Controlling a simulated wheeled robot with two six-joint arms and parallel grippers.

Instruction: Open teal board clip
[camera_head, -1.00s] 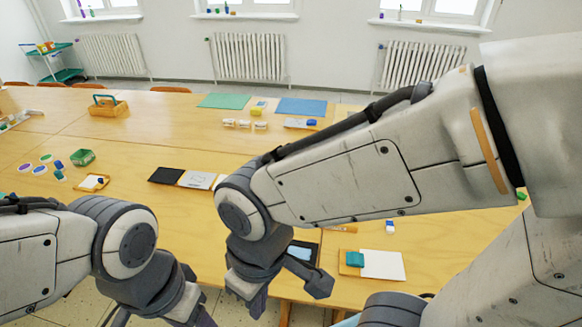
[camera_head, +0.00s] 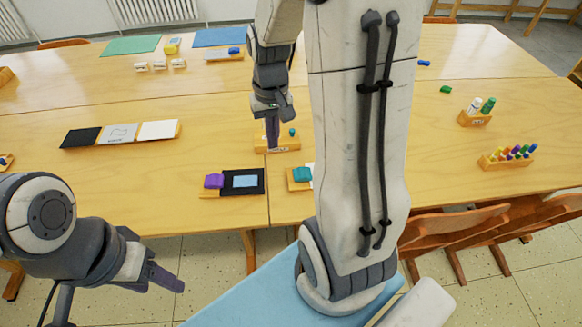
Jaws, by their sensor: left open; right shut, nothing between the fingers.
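The teal board clip (camera_head: 302,174) sits on the left end of a wooden board (camera_head: 299,186) near the table's front edge. My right arm hides most of that board and of its white paper, so I cannot tell whether the clip is open or shut. My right gripper (camera_head: 272,134) points down, shut and empty, behind and a little left of the teal clip. It is over or beside a small wooden holder and apart from the clip. My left gripper (camera_head: 165,278) is open and empty at the lower left, in front of the table and away from the clip.
A board with a purple clip (camera_head: 214,181) and dark sheet lies left of the teal clip. A small wooden holder (camera_head: 290,143) lies behind it. Wooden marker holders (camera_head: 508,160) stand at the right. Black, grey and white panels (camera_head: 120,134) lie at the left. Chairs (camera_head: 455,228) line the front right.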

